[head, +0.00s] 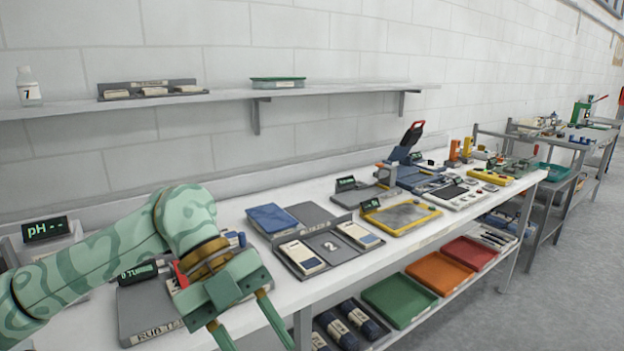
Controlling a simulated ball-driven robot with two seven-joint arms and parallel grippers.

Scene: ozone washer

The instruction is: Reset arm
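My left arm comes in from the left, patterned in two greens. Its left gripper (258,340) points down at the front edge of the white bench (330,282). Its two green fingers are wide apart, with nothing between them. The fingertips run to the bottom edge of the picture. The arm and gripper partly cover a grey station (150,330) with a "RUB" label and a small display (138,272). My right gripper is not in view.
A pH display (46,229) stands at the far left. Grey trays with blue and white pads (303,256) lie right of the gripper, and a yellow-edged tray (401,216) lies beyond. Green (399,300), orange (440,271) and red (469,252) trays lie on the lower shelf. The floor at right is clear.

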